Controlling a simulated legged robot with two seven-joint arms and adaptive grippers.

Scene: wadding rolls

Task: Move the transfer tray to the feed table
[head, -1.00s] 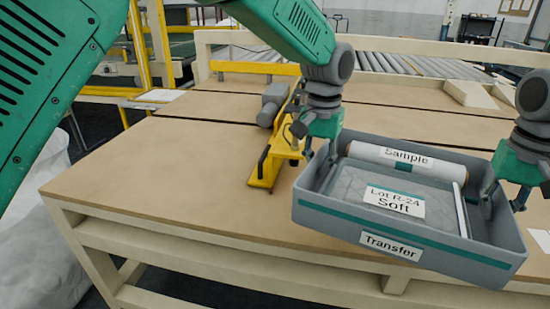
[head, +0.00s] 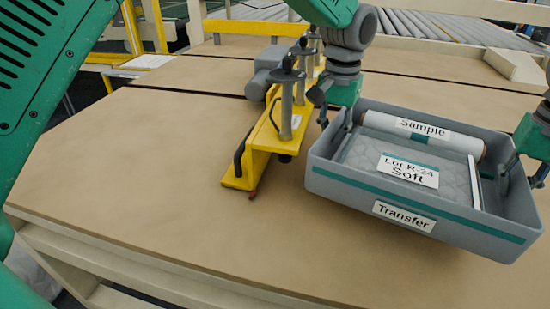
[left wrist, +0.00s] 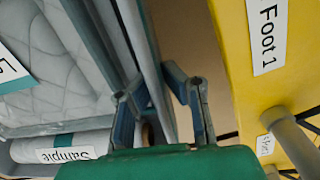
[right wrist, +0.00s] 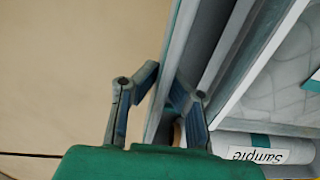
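The grey transfer tray (head: 335,190), with a teal stripe and a "Transfer" label, is at the right of the head view. It holds a white roll labelled "Sample" (head: 420,129) and a quilted grey pad labelled "Lot R-24 Soft" (head: 372,160). My left gripper (head: 336,108) is at the tray's left wall; in the left wrist view its fingers (left wrist: 158,85) straddle the wall and look closed on it. My right gripper (head: 522,172) is at the right wall; in the right wrist view its fingers (right wrist: 163,85) pinch that wall. The tray appears held over the tabletop; its underside is hidden.
A yellow clamp fixture (head: 262,150) with upright posts stands just left of the tray, close to my left gripper; "Foot 1" shows on yellow metal (left wrist: 240,60). The brown tabletop (head: 130,150) is clear at left and front. A roller conveyor (head: 440,28) lies behind.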

